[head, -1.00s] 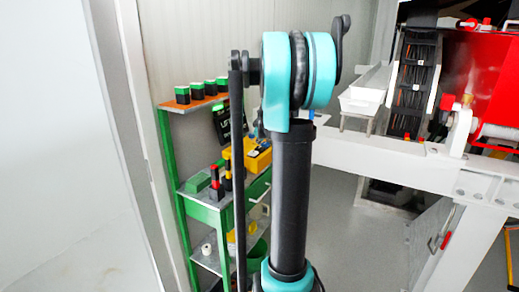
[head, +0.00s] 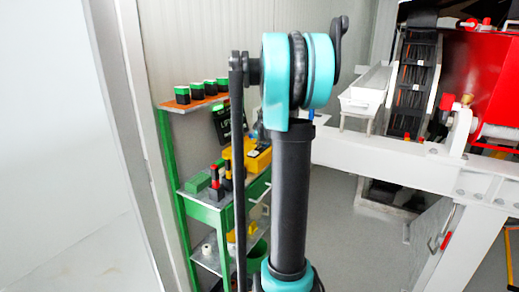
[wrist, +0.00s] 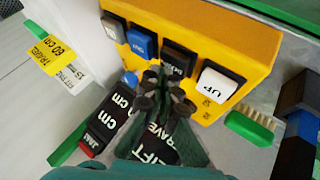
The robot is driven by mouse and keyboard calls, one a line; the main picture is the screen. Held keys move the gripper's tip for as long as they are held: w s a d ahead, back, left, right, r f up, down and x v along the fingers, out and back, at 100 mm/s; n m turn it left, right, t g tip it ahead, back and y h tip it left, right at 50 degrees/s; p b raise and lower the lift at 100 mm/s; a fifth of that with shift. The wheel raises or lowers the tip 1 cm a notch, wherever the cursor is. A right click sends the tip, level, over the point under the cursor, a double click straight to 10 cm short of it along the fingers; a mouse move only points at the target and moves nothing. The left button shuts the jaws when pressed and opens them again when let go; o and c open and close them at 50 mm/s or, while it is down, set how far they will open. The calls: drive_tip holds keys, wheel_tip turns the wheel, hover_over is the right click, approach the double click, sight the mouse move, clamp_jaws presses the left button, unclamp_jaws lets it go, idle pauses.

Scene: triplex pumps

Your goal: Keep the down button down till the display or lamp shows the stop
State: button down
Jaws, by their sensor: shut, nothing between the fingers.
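In the wrist view, the yellow control box (wrist: 150,15) carries a row of square buttons. The down button (wrist: 180,58) is black with white lettering, between a blue button and the white up button (wrist: 218,84). My gripper (wrist: 166,76) is shut and empty, its tips at the lower edge of the down button. The tips hide part of it, and I cannot tell whether it is pressed in. Below lies a black display panel (wrist: 112,112) with white "LIFT", "TRAVEL" and "cm" lettering, partly hidden by my fingers; no lit stop sign can be read. The yellow box also shows in the head view (head: 260,158).
A green-framed shelf (head: 222,212) holds the box and several black-and-green blocks (head: 197,90). A green brush (wrist: 250,128) lies right of the box in the wrist view. A white beam (head: 390,165) and red machine (head: 495,85) stand at the right.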

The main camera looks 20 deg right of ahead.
sight(260, 148)
drive_tip(key=shift+f, duration=0.45)
idle(0.3)
drive_tip(key=shift+r, duration=0.1)
idle(4.7)
drive_tip(key=shift+r, duration=0.85)
drive_tip(key=shift+r, duration=0.1)
drive_tip(key=shift+r, duration=2.45)
